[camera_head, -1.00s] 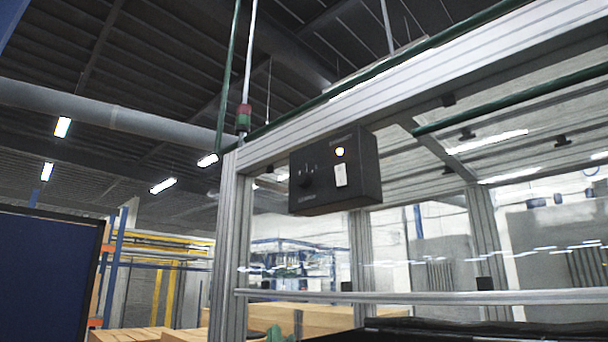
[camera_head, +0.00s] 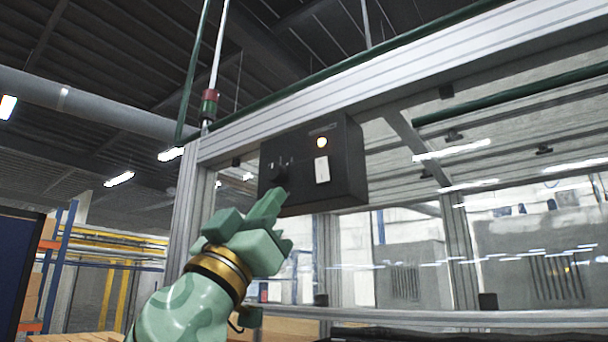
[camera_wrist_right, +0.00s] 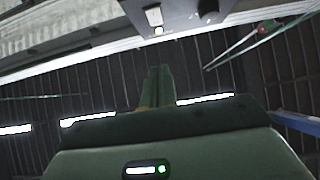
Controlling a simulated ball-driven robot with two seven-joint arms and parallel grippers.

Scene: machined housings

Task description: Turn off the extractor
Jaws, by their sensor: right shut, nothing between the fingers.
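The black control box (camera_head: 315,165) hangs from the aluminium frame's top beam. My right gripper (camera_head: 272,200) is shut and empty, just below and in front of the box's lower left; contact cannot be told. In the right wrist view, the shut fingers (camera_wrist_right: 160,75) point toward the box (camera_wrist_right: 185,14), where the lamp (camera_wrist_right: 159,31) and knob (camera_wrist_right: 207,8) also show. My left gripper is out of view.
The frame's upright post (camera_head: 185,205) stands left of the box, and its top beam (camera_head: 350,82) runs above it. A lower rail (camera_head: 420,316) crosses below. A dark blue panel (camera_head: 18,270) stands at far left. The space between post and box is open.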

